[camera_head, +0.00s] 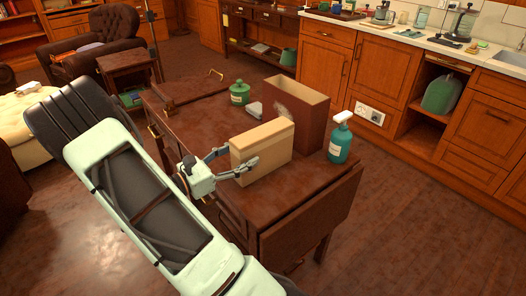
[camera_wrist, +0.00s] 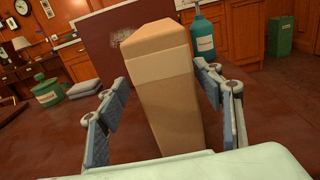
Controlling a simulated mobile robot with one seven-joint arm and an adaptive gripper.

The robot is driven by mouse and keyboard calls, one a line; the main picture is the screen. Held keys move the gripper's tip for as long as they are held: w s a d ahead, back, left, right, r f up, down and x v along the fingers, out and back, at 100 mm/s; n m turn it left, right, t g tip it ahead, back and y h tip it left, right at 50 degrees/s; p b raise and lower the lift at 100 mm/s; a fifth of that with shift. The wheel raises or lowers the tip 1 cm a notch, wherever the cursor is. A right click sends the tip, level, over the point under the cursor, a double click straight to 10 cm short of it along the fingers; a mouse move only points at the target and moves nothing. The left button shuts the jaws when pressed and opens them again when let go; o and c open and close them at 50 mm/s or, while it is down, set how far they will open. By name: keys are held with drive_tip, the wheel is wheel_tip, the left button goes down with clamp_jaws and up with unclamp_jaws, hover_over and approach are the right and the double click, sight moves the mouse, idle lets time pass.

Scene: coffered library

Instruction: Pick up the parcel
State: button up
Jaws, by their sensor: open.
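The parcel is a tan box (camera_head: 262,151) standing upright on the dark wooden table (camera_head: 320,185). In the wrist view the parcel (camera_wrist: 165,95) stands between the two fingers of my gripper (camera_wrist: 168,105), with a visible gap on each side. My gripper also shows in the head view (camera_head: 236,160), with one finger on each side of the parcel's near end. It is open and holds nothing. The parcel's far end is hidden in the wrist view.
A tall dark red-brown box (camera_head: 297,110) stands just behind the parcel. A teal pump bottle (camera_head: 340,142) is to its right, near the table edge. A green lidded jar (camera_head: 239,93) and a small grey item (camera_head: 255,109) are behind. The table's front right is clear.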

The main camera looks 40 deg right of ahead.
sight(263, 146)
drive_tip(key=shift+s+d, duration=0.15)
drive_tip(key=shift+d, duration=0.85)
drive_tip(key=shift+s+d+f+b, duration=0.1)
drive_tip(key=shift+s+d+b, duration=0.15)
drive_tip(key=shift+d, duration=0.65)
drive_tip(key=shift+s+d+b, duration=0.2)
drive_tip(key=shift+d, duration=0.7)
drive_tip(key=shift+s+d+f+b, duration=0.1)
drive_tip(key=shift+s+d+b, duration=0.15)
drive_tip(key=shift+d, duration=0.65)
drive_tip(key=shift+c, duration=0.3)
drive_tip(key=shift+r, duration=0.15)
clamp_jaws()
